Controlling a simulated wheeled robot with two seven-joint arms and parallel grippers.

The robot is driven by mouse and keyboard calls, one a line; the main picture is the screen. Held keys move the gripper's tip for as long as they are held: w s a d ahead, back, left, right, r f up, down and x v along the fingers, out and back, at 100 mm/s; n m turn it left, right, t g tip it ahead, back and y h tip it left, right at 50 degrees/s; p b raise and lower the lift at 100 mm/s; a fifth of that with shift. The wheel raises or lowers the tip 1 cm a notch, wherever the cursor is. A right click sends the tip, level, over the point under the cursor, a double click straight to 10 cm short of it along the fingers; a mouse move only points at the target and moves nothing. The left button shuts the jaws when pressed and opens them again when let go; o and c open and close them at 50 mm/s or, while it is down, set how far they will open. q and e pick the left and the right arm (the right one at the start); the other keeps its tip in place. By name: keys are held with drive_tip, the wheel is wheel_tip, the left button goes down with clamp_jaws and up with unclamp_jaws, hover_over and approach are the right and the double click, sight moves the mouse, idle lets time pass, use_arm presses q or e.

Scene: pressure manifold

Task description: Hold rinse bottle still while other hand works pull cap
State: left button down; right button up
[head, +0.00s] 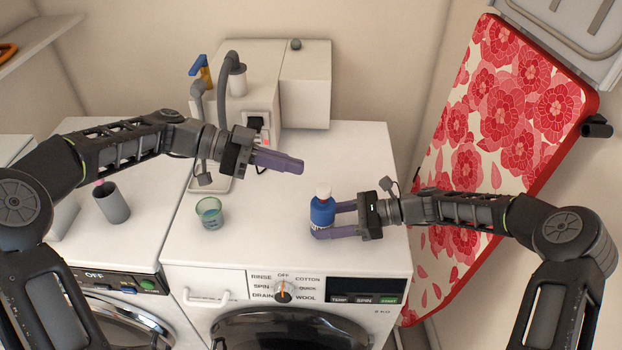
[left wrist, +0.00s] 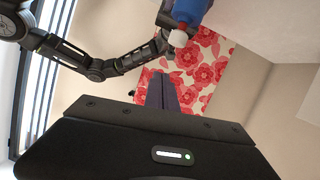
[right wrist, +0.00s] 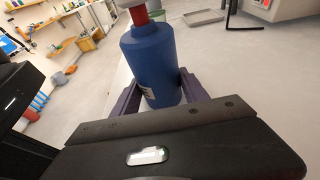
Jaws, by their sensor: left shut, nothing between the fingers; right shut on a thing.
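The blue rinse bottle (head: 321,213) stands upright on the white washing machine top near its front right. Its white pull cap (head: 323,189) is on top; in the right wrist view a red band (right wrist: 140,16) shows between the cap and the blue body (right wrist: 150,60). My right gripper (head: 327,220) is shut on the bottle's body, with a finger on either side. My left gripper (head: 300,165) is shut and empty, up and to the left of the cap and apart from it. The left wrist view shows its fingers together, below the white cap (left wrist: 178,38).
A green cup (head: 209,213) stands at the front left of the machine top. A white dispenser unit with grey hoses (head: 243,85) is at the back. A grey cylinder (head: 112,204) stands further left. A red floral ironing board (head: 500,130) leans at right.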

use_arm(q)
drive_tip(key=shift+m+h, duration=0.4)
drive_tip(key=shift+m, duration=0.4)
drive_tip(key=v, duration=0.3)
drive_tip(key=w+v, duration=0.1)
drive_tip(key=v, duration=0.1)
drive_tip(key=shift+a, duration=0.3)
drive_tip(key=shift+d, duration=0.15)
hover_over(324, 192)
drive_tip(key=w+a, duration=0.1)
drive_tip(key=a, duration=0.2)
wheel_tip(324, 192, down, 2)
wheel_tip(324, 192, down, 4)
drive_tip(key=shift+w+d+r, duration=0.15)
drive_tip(key=shift+r, duration=0.05)
drive_tip(key=shift+f, duration=0.45)
drive_tip(key=shift+f, duration=0.1)
